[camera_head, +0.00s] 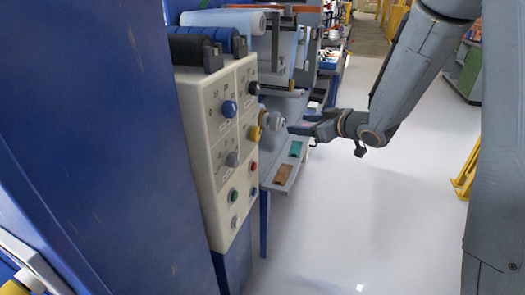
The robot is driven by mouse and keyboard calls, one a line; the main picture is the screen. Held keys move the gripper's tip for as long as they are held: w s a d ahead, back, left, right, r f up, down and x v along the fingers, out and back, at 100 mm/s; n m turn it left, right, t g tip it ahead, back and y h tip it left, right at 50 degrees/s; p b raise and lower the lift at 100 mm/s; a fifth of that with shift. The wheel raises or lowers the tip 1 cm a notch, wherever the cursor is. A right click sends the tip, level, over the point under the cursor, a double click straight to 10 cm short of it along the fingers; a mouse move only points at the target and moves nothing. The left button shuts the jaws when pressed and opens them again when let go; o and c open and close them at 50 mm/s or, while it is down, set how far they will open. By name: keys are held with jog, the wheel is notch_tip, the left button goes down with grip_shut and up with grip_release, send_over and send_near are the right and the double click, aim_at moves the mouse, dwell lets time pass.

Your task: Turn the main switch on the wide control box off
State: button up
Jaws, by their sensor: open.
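The wide control box (204,124) is a cream box mounted at the left, its panel facing right toward the aisle. It carries a blue knob (229,109), a black knob (254,88), a yellow knob (254,133) and a grey knob (232,159). Lower down are a green button (233,195), a red button (253,166) and a pale knob (234,221). The labels are too small to read, so I cannot tell which is the main switch. My gripper (298,124) is open and empty, to the right of the panel and apart from it, pointing left.
A tall blue cabinet wall (95,120) fills the left. Dark and blue rollers (207,40) lie above the box. Beyond it is a shelf with a brown item (283,173) and a teal item (296,149). The white floor (370,220) is clear; a yellow barrier (466,170) stands right.

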aim_at(259, 135)
jog(key=a+f+n+g+y+b, duration=0.1)
jog(key=a+n+y, duration=0.1)
jog(key=a+y, duration=0.1)
jog(key=a+f+n+g+y+b, duration=0.1)
jog(key=a+n+g+y+b, duration=0.1)
jog(key=a, duration=0.3)
jog(key=s+a+f+n+g+y+b, duration=0.1)
jog(key=a+n+g+y+b, duration=0.1)
jog(key=a+y, duration=0.2)
jog(key=shift+s+a+f, duration=0.1)
jog(key=shift+a+f, duration=0.25)
jog(key=shift+a, duration=0.25)
jog(key=c, duration=1)
